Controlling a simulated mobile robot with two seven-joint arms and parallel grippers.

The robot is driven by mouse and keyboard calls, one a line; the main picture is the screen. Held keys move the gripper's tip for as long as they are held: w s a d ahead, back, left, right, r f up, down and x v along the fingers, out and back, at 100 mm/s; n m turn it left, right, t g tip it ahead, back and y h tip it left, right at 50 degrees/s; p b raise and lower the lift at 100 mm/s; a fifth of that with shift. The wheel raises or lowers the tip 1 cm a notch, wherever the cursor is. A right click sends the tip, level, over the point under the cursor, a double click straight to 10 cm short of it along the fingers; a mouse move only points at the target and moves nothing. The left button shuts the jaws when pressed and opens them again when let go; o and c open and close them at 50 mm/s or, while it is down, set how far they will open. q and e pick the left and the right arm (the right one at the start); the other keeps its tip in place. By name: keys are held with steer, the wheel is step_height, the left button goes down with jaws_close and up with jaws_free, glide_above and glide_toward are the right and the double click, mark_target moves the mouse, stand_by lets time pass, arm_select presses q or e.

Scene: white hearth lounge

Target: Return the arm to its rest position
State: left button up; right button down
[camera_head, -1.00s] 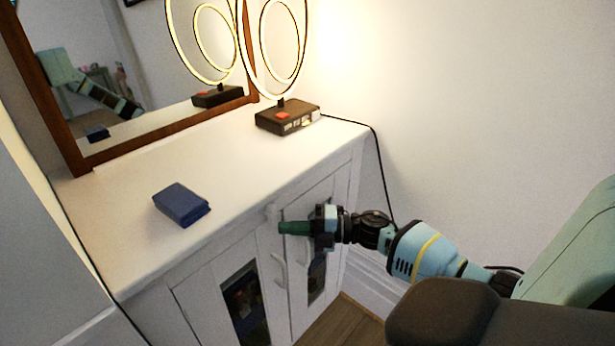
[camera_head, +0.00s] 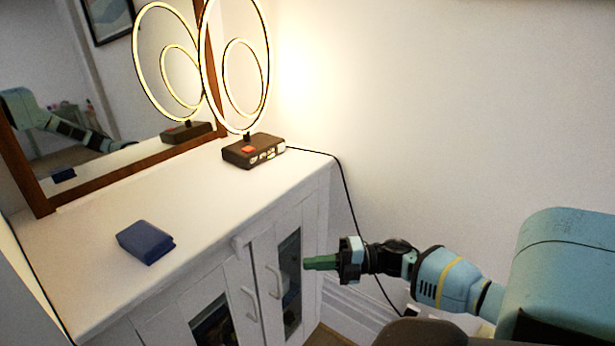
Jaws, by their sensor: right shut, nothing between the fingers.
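My right arm comes in from the lower right. My right gripper (camera_head: 308,263) has green fingers that are shut with nothing between them. It points left in front of the white cabinet's right door, below the level of the cabinet top, and appears apart from the door handles. My left gripper is not in view.
The white cabinet (camera_head: 190,207) carries a dark blue box (camera_head: 146,242) and a ring lamp on a dark base (camera_head: 253,151). A framed mirror (camera_head: 107,178) leans behind them. A black cable (camera_head: 345,190) runs down the right wall. Two door handles (camera_head: 273,281) stick out.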

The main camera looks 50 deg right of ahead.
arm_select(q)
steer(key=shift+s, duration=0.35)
